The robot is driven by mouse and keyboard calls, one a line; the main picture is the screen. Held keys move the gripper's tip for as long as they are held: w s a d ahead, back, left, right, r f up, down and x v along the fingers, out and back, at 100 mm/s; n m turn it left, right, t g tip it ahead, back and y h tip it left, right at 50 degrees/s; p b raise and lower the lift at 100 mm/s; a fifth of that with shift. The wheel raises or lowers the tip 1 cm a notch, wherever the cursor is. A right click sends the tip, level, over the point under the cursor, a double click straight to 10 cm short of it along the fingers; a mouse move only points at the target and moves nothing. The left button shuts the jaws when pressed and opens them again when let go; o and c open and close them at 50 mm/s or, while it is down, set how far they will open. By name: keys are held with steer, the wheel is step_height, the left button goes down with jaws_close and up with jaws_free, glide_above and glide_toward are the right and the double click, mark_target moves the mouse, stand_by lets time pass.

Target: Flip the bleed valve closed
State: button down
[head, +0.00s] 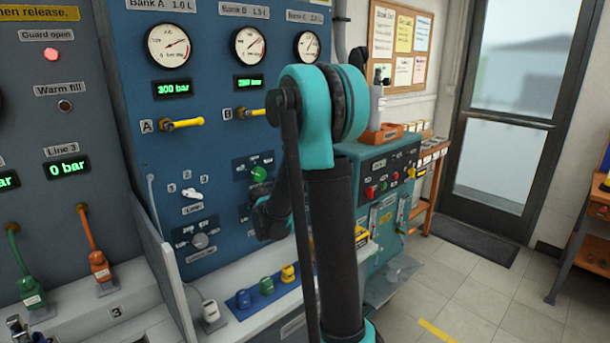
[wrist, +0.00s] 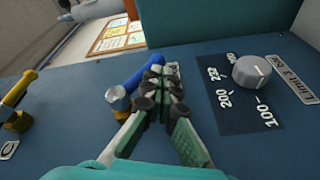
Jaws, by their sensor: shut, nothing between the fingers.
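A blue lever valve (wrist: 143,75) with a brass body (wrist: 118,98) is on the blue panel in the wrist view; I take it for the bleed valve. Its blue handle slants up and to the right from the brass body. My gripper (wrist: 160,76) is shut and empty, its fingertips right beside the handle's far end. Whether they touch it I cannot tell. A label behind the fingertips is mostly covered. In the head view my arm hides this valve and the fingers.
A grey limit knob (wrist: 251,71) is right of the fingertips. A yellow lever valve (wrist: 18,98) is to the left. In the head view, yellow valves A (head: 183,124) and B (head: 252,113) sit below gauges.

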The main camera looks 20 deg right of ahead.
steer(key=shift+w+d+r+h, duration=0.2)
steer(key=shift+d+r, duration=0.05)
steer(key=shift+d, duration=0.25)
steer(key=shift+w+d+r+h, duration=0.2)
steer(key=shift+d, duration=0.3)
stand_by(1.3)
steer(key=s+a+f, duration=0.5)
steer(key=a+f, duration=0.2)
steer(key=a, duration=0.1)
steer(key=shift+s+a, duration=0.2)
steer(key=shift+s, duration=0.1)
steer(key=shift+s, duration=0.1)
stand_by(0.4)
